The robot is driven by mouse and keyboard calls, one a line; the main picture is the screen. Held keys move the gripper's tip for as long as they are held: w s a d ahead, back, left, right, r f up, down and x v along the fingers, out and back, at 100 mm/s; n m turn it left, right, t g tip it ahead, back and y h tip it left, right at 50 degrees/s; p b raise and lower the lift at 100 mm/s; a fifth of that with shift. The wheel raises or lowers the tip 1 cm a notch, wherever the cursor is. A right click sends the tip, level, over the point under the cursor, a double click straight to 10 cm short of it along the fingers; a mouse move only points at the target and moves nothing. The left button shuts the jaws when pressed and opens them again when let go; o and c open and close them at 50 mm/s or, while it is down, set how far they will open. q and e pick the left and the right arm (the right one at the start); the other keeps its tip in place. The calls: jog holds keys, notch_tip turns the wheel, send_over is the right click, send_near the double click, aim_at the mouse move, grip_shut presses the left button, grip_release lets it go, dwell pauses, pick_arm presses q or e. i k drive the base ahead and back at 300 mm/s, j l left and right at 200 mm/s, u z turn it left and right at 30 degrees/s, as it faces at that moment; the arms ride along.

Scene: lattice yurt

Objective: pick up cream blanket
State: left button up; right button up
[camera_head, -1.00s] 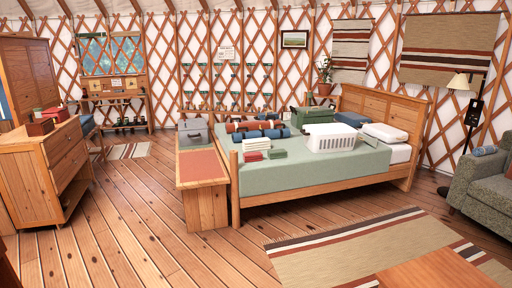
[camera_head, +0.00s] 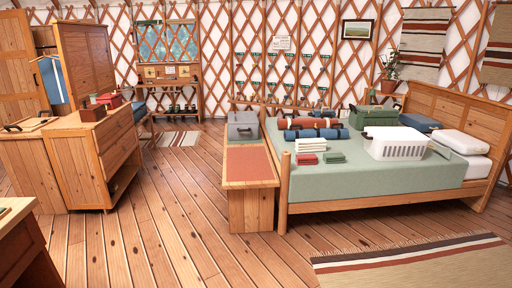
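A stack of folded cream cloth (camera_head: 311,145), which looks like the cream blanket, lies on the near left part of the green-covered bed (camera_head: 375,190). A folded red cloth (camera_head: 307,159) sits just in front of it, and a folded green cloth (camera_head: 334,158) lies to its right. Rolled bundles, one red-brown (camera_head: 309,123) and one blue (camera_head: 318,134), lie behind it. Neither of my grippers is in view.
A white slatted basket (camera_head: 394,143) and a green box (camera_head: 377,115) stand on the bed. A wooden bench (camera_head: 250,203) with a grey case (camera_head: 243,126) stands at the bed's foot. The plank floor between the bench and the left dresser (camera_head: 95,160) is clear.

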aim_at(315, 145)
jog(key=i, duration=1.85)
jog(key=l+z, duration=0.05)
